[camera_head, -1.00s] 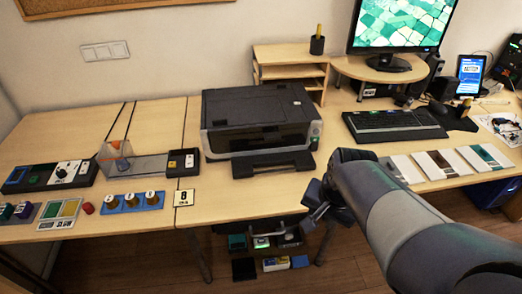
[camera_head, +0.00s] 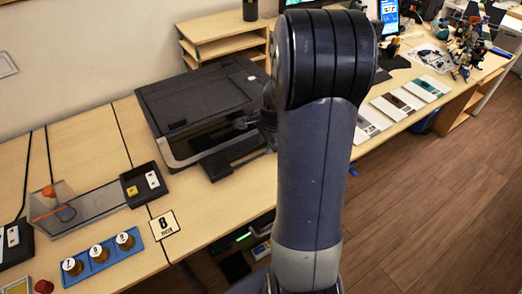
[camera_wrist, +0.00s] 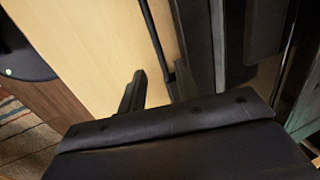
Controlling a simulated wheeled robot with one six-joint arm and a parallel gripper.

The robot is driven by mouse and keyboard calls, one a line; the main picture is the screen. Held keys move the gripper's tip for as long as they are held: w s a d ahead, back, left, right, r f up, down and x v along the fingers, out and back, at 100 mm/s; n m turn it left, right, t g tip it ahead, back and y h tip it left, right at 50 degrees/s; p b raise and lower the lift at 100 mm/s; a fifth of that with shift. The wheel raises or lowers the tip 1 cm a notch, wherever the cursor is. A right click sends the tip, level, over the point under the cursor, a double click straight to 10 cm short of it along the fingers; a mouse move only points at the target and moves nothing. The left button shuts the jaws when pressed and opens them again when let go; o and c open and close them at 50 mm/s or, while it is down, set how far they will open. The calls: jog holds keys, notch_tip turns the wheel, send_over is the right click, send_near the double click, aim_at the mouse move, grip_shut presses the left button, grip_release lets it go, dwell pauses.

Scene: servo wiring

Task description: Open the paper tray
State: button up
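The black printer (camera_head: 205,106) stands on the wooden desk. Its dark paper tray (camera_head: 228,158) sticks out low at the front. My gripper (camera_head: 262,122) is by the printer's front right side, partly hidden behind my arm. In the wrist view, two dark fingers of my gripper (camera_wrist: 159,90) stand apart with bare wood between them. A thin black bar and dark grey printer parts (camera_wrist: 205,45) lie just beyond and to the right. I cannot tell whether a finger touches the tray.
A small wooden shelf (camera_head: 215,40) stands behind the printer. Flat panels (camera_head: 398,104) lie to the right. My arm blocks the middle.

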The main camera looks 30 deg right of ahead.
aim_at(262, 154)
jog(key=x, duration=0.5)
jog(key=shift+c, duration=0.3)
grip_shut()
